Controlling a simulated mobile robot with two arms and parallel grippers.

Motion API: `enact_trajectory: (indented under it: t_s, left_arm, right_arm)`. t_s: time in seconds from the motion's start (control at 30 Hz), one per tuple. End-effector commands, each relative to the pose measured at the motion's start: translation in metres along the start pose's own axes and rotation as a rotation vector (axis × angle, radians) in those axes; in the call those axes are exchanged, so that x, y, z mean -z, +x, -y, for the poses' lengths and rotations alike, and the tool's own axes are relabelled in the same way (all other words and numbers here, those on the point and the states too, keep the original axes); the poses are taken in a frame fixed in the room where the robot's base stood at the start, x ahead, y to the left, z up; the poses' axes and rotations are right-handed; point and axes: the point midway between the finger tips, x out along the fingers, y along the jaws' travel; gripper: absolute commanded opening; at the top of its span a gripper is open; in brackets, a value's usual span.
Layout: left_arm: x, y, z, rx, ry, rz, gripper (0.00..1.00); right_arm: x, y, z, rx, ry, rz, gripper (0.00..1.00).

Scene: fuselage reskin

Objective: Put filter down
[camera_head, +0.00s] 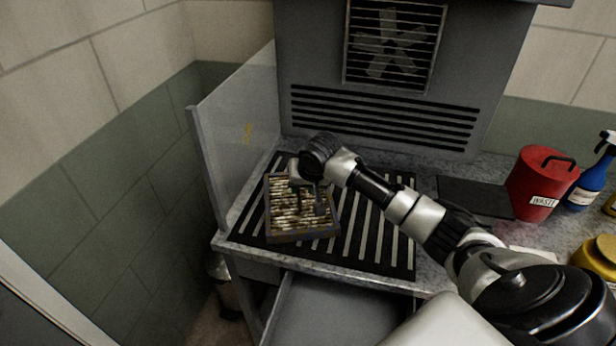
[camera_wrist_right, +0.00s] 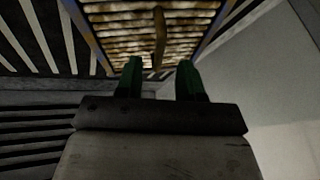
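The filter (camera_head: 288,222) is a square, dirty, pleated panel in a dark frame. It lies on the left part of the black-and-white slatted grille on the bench. In the right wrist view the filter (camera_wrist_right: 110,22) fills the top, with a brown strap-like handle (camera_wrist_right: 160,35) across its pleats. My right gripper (camera_head: 311,203) is over the filter. Its green fingers (camera_wrist_right: 159,68) are apart, with the handle's lower end between them and visible gaps on both sides. My left gripper is not in view.
The slatted grille (camera_head: 360,225) has free room right of the filter. A clear panel (camera_head: 240,125) stands at the left, and a grey vented housing with a fan (camera_head: 395,45) behind. A red waste can (camera_head: 540,185), blue spray bottle (camera_head: 590,180) and yellow container (camera_head: 600,255) stand right.

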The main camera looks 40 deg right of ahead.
Motion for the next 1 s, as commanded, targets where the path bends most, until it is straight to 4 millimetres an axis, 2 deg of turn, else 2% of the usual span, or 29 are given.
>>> enact_trajectory:
  t_s: [0.2,0.4,1.0]
  left_arm:
    - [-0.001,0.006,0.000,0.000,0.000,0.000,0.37]
    - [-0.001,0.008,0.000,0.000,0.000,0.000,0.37]
    - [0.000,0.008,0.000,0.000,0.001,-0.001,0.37]
  right_arm:
    - [0.000,-0.043,0.000,0.001,-0.002,-0.002,0.38]
    - [0.000,-0.063,0.000,0.000,0.000,-0.001,0.38]
    - [0.000,-0.067,0.000,0.000,0.000,0.001,0.38]
